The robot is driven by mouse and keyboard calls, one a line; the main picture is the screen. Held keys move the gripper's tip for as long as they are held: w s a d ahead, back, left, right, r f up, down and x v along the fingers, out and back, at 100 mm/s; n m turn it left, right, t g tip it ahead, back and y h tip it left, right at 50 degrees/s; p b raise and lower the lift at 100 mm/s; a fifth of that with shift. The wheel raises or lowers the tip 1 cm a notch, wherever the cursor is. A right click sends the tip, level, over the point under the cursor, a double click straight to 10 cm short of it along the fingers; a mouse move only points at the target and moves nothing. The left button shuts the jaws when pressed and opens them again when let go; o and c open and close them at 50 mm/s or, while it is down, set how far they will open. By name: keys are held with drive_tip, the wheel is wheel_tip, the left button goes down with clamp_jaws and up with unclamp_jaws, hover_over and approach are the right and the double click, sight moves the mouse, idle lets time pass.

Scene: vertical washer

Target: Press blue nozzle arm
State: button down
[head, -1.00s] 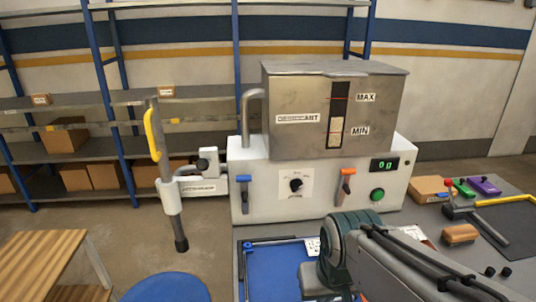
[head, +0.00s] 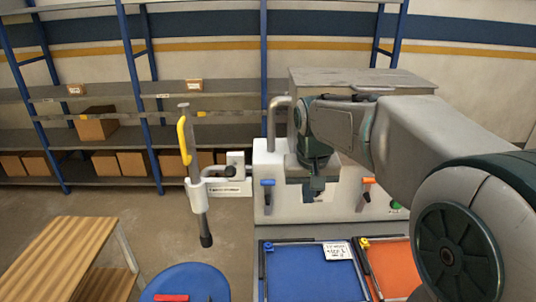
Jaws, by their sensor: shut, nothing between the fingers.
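The blue-handled lever (head: 267,183) is on the white front of the machine (head: 283,205), below the bent metal pipe (head: 275,115). It shows to the left of my gripper. My gripper (head: 317,192) is shut and empty, pointing down in front of the machine's front panel. A clear gap shows between it and the blue lever in the picture; I cannot tell the depth between them. My arm and gripper hide the dial and most of the metal tank. The orange lever (head: 367,181) shows to the right of my gripper.
A blue tray (head: 312,275) and an orange tray (head: 392,268) lie in front of the machine. A holder with a yellow-handled wand (head: 186,140) stands out on the left. A blue round stool (head: 200,280) bears a red object (head: 170,298). A wooden table (head: 70,255) is at lower left.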

drive_tip(key=w+a+r+p, duration=0.2)
drive_tip(key=w, duration=0.3)
drive_tip(key=w+a+r+p, duration=0.1)
drive_tip(key=w+a+r, duration=0.15)
drive_tip(key=w, duration=0.35)
drive_tip(key=p, duration=0.2)
approach(270, 170)
drive_tip(key=shift+s+r+g, duration=0.4)
drive_tip(key=shift+s+r, duration=0.25)
drive_tip(key=shift+r, duration=0.2)
drive_tip(key=f, duration=0.3)
drive_tip(key=f+p, duration=0.1)
drive_tip(key=f, duration=0.2)
drive_tip(key=w+f+p, duration=0.1)
drive_tip(key=f, duration=0.3)
drive_tip(key=shift+w, duration=0.1)
